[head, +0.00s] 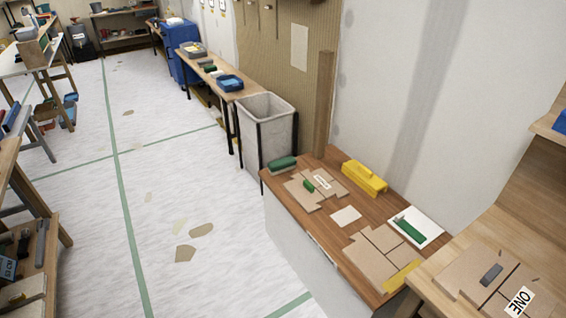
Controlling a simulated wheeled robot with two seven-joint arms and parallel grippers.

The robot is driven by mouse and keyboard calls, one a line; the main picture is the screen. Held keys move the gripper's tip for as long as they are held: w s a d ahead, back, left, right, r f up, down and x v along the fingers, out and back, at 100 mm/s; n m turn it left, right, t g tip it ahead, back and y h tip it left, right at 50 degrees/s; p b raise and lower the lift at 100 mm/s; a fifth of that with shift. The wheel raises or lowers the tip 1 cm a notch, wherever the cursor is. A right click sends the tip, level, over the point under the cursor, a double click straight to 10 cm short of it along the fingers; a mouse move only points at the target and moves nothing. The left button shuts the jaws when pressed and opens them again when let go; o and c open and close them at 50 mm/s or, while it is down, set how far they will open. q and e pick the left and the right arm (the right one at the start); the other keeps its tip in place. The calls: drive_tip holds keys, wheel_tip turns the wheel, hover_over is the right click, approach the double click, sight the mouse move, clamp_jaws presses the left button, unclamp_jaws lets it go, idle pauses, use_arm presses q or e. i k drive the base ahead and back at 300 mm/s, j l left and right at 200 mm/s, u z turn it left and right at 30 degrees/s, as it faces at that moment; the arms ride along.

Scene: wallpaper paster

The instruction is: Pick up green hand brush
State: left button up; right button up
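A dark green block-shaped thing with a paler underside (283,163), which looks like the hand brush, lies at the far left corner of the wooden-topped bench (292,203). A small green piece (309,186) lies on the brown cardboard pieces near it. A longer green strip (410,229) lies on a white sheet at the bench's right side. These are too small to tell their exact kind. Neither of my grippers is in view.
A yellow tool (364,178) stands at the bench's wall side. Flat cardboard pieces (372,254) cover much of its near end. A grey bin (267,129) stands beyond the bench. Open floor (190,200) with green lines and a few scraps lies left.

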sight(281, 165)
drive_tip(key=i+j+z, duration=0.15)
drive_tip(key=i+j, duration=0.25)
drive_tip(key=i+j+z, duration=0.1)
drive_tip(key=i+j, duration=0.35)
drive_tip(key=i+j+z, duration=0.15)
drive_tip(key=i+j, duration=0.2)
drive_tip(key=j, duration=0.15)
drive_tip(key=i+j+z, duration=0.1)
drive_tip(key=i+j, duration=0.25)
drive_tip(key=j, duration=0.15)
